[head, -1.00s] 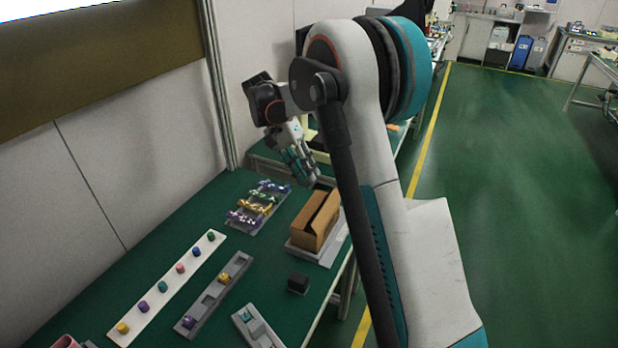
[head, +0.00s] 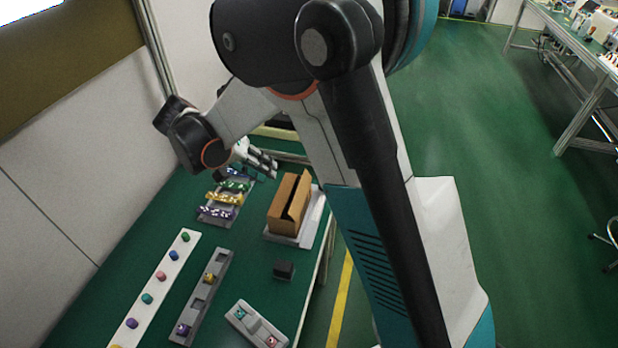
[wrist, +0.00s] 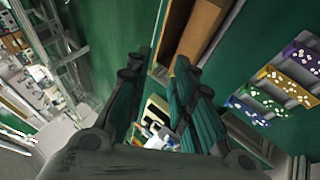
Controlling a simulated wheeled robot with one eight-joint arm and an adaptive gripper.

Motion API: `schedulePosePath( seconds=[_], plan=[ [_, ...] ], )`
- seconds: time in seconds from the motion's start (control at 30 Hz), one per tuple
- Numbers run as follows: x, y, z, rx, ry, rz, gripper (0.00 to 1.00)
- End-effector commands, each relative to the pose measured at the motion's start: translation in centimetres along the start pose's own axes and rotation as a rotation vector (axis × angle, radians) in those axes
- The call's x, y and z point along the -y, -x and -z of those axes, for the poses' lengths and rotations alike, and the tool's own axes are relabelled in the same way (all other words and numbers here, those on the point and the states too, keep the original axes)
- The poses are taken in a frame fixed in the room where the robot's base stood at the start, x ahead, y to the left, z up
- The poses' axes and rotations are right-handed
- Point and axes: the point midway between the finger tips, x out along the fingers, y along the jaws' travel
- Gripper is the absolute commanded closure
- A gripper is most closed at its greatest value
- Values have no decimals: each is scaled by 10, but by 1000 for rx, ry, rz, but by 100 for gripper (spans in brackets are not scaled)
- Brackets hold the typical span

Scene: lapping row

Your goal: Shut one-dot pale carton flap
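One tan-brown carton (head: 281,212) stands on a pale grey base plate (head: 302,238) near the table's right edge. A flap (head: 299,200) shows raised and slanted along its right side, with a dark gap beside it. I cannot make out any dot on it. Part of the carton (wrist: 201,30) also shows at the top of the wrist view. My gripper (head: 266,162) is above the table, behind and left of the carton, apart from it. In the wrist view my gripper (wrist: 160,65) has its fingers spread with nothing between them.
A rack of coloured, white-dotted pieces (head: 223,198) lies left of the carton. A white strip with coloured pegs (head: 160,285), a grey slotted tray (head: 205,295), a black block (head: 284,270) and another grey tray (head: 256,325) lie nearer. Bare green table surrounds them.

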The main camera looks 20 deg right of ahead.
Motion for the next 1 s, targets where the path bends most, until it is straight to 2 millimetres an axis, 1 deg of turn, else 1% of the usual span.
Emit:
schedulePosePath(
  seconds=[0.07,0.17,0.27,0.5,0.7,0.83,1.0],
  plan=[
    [1,-3,-2,-7,3,2,78],
    [2,-14,-2,-5,2,1,78],
    [2,-31,-2,-4,1,0,78],
    [2,-80,-2,-3,-1,0,78],
    [2,-114,-2,-3,0,1,78],
    [2,-128,-2,-4,2,1,78],
    [1,-136,-1,-3,2,0,78]
  ],
)
